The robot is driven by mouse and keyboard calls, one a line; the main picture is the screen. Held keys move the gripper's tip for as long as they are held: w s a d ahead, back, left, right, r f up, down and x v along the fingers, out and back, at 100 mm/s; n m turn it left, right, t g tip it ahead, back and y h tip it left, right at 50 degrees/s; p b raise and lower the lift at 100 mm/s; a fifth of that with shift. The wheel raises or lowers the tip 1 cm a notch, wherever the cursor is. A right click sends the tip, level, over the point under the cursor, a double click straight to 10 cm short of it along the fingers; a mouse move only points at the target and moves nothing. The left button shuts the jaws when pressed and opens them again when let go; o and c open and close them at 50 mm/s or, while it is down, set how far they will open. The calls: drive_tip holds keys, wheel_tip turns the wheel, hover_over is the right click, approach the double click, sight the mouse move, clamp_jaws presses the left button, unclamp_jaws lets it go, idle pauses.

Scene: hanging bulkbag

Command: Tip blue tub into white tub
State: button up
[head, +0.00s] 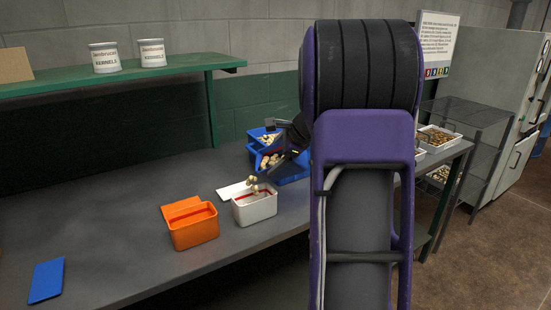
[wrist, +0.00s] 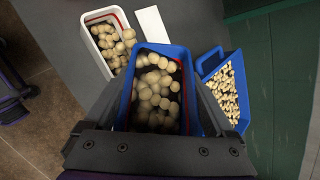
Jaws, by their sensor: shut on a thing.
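My gripper (head: 288,147) is shut on the blue tub (head: 256,154) and holds it above and behind the white tub (head: 257,212). The blue tub is tilted towards the white tub, and several pale round pieces (head: 254,184) show between them, just over the white tub's opening. In the wrist view the blue tub (wrist: 187,82) sits between my gripper's fingers (wrist: 158,100) and still holds many pieces (wrist: 155,88). The white tub (wrist: 91,47) beyond its upper left edge has a red inner rim and holds several similar pieces. Part of the blue tub is hidden by my arm.
A blue bin of small pieces (wrist: 235,112) stands beside the held tub. A white lid (head: 233,190) lies behind the white tub. An orange tub (head: 194,234) stands left of it, and a blue lid (head: 47,280) lies further left. The left bench is mostly clear.

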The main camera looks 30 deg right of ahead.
drive_tip(key=shift+a+f+n+h, duration=0.15)
drive_tip(key=shift+a+n+h, duration=0.3)
drive_tip(key=shift+h, duration=0.55)
drive_tip(key=shift+d, duration=0.15)
drive_tip(key=y, duration=0.1)
drive_tip(key=d+m+y+p, duration=0.1)
drive_tip(key=shift+d+r+y, duration=0.15)
drive_tip(key=shift+r+y, duration=0.15)
drive_tip(key=shift+r, duration=0.1)
drive_tip(key=shift+d+f+m+y+p, duration=0.1)
drive_tip(key=shift+d+m+y+p, duration=0.2)
drive_tip(key=shift+m+y+p, duration=0.5)
drive_tip(key=y+p, duration=0.1)
drive_tip(key=d+f+m+y+p, duration=0.1)
drive_tip(key=y+p, duration=0.1)
drive_tip(key=shift+d, duration=0.2)
drive_tip(key=shift+w+d+f+m+t+y+p, duration=0.1)
drive_tip(key=shift+d+f+m+t+y+p, duration=0.2)
drive_tip(key=shift+d+f+y+p, duration=0.3)
drive_tip(key=shift+d+f+m+t+y+p, duration=0.2)
drive_tip(key=shift+d+f+m+y+p, duration=0.2)
drive_tip(key=shift+d+y, duration=0.4)
